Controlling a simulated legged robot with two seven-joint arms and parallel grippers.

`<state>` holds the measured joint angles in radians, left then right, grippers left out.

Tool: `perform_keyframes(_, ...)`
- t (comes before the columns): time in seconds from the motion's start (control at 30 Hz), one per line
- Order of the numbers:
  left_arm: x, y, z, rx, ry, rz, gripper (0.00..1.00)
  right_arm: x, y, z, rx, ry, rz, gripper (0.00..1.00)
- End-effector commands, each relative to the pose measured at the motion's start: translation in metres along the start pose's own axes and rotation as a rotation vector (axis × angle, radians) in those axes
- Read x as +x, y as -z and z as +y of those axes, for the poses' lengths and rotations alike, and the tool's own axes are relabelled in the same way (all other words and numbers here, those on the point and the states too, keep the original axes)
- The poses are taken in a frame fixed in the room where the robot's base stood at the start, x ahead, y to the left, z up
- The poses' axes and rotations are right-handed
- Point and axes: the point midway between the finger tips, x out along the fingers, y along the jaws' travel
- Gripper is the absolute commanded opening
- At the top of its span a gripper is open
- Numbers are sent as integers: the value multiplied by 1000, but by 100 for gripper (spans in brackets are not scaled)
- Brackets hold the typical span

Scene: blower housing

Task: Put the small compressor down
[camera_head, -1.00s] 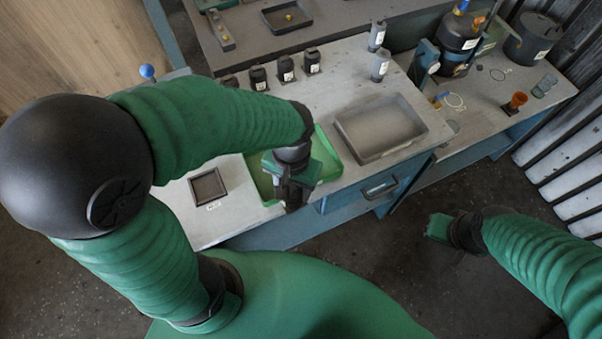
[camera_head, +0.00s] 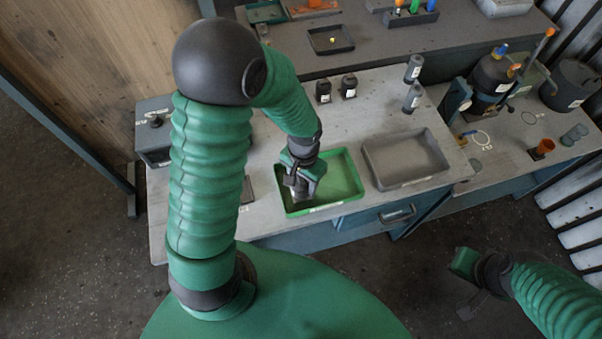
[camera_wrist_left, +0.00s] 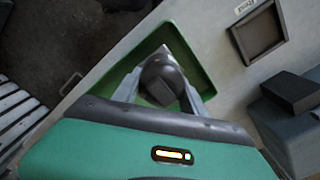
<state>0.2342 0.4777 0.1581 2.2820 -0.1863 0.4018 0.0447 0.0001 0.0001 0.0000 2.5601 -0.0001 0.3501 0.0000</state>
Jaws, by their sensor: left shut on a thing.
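My left gripper (camera_head: 299,190) is over the green tray (camera_head: 346,182) on the bench. In the left wrist view the gripper (camera_wrist_left: 160,88) is shut on a small dark rounded thing, the small compressor (camera_wrist_left: 161,80), with one finger on each side. The green tray (camera_wrist_left: 189,42) lies behind it there. I cannot tell whether the compressor touches the tray floor. In the head view the gripper mostly hides the compressor. My right gripper (camera_head: 464,262) is off to the right over the floor, away from the bench; its jaws cannot be made out.
An empty grey tray (camera_head: 405,158) stands right of the green one. A small dark square tray (camera_wrist_left: 259,32) shows in the left wrist view. A grey box (camera_head: 153,131) sits at the bench's left end.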

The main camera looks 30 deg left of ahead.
Motion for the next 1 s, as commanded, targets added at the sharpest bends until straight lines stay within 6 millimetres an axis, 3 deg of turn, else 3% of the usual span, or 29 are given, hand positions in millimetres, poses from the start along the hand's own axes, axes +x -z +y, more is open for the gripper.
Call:
perform_keyframes(0.2,3,20,-22,-2,0,-2,0,-9,2,0,0,0,0,0)
perform_keyframes(0.43,36,21,-22,0,0,-3,0,-13,3,0,0,0,0,0)
perform_keyframes(0.73,39,21,-22,0,1,1,0,-11,2,0,0,0,0,0)
perform_keyframes(0.77,39,21,-22,0,1,0,52,-11,3,0,0,0,0,0)
perform_keyframes(0.9,39,21,-22,0,1,0,70,-11,3,0,0,0,0,0)
perform_keyframes(1.0,39,21,-22,-1,1,-1,71,-11,3,0,0,0,0,0)
